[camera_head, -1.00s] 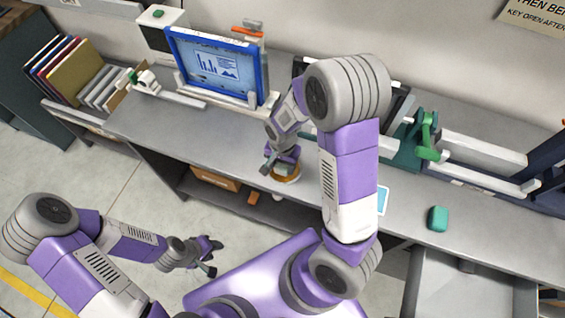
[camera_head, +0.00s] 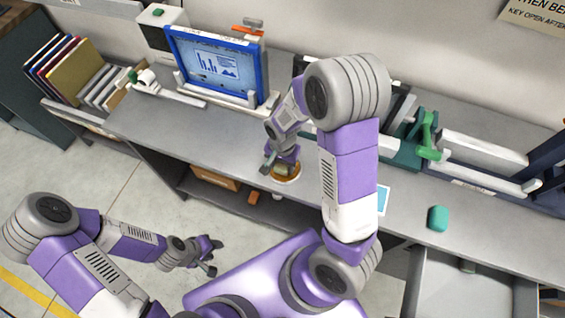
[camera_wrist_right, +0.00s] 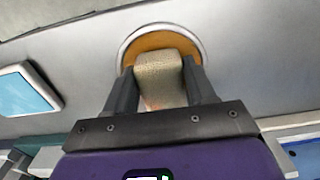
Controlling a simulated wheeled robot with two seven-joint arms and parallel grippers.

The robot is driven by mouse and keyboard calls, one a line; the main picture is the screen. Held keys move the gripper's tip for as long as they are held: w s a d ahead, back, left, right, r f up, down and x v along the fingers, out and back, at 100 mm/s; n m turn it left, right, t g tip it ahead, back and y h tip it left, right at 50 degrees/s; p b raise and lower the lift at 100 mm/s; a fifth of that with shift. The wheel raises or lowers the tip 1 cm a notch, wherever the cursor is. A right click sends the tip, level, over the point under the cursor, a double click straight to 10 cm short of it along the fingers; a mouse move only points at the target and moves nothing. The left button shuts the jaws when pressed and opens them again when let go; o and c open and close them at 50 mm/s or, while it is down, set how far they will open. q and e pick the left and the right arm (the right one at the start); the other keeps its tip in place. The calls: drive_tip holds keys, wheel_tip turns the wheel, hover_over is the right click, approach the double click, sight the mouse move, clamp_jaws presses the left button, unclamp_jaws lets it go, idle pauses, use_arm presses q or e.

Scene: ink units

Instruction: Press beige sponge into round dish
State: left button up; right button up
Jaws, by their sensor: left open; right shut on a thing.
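The beige sponge (camera_wrist_right: 160,80) is gripped between the two fingers of my right gripper (camera_wrist_right: 158,70). In the head view the sponge (camera_head: 283,170) is small and partly hidden by the gripper (camera_head: 276,163). The round dish (camera_wrist_right: 126,42) has a pale rim and an orange-brown inside. It sits on the desk near its front edge, and its rim (camera_head: 297,178) shows in the head view. The sponge overlaps the dish in both views; I cannot tell whether it touches the dish. My left gripper (camera_head: 213,258) is open and empty, away from the desk.
A blue-framed screen (camera_head: 218,66) stands behind the dish. A teal block (camera_head: 437,217) and a light-blue card (camera_head: 383,200) lie to the right on the grey desk (camera_head: 215,130). A green-handled device (camera_head: 427,135) stands at the back right. The desk left of the dish is clear.

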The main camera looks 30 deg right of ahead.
drive_tip(key=shift+f, duration=0.4)
idle(1.0)
wheel_tip(320, 180, up, 7)
drive_tip(key=p, duration=0.5)
drive_tip(key=shift+r+p, duration=0.15)
drive_tip(key=shift+p, duration=0.25)
idle(0.7)
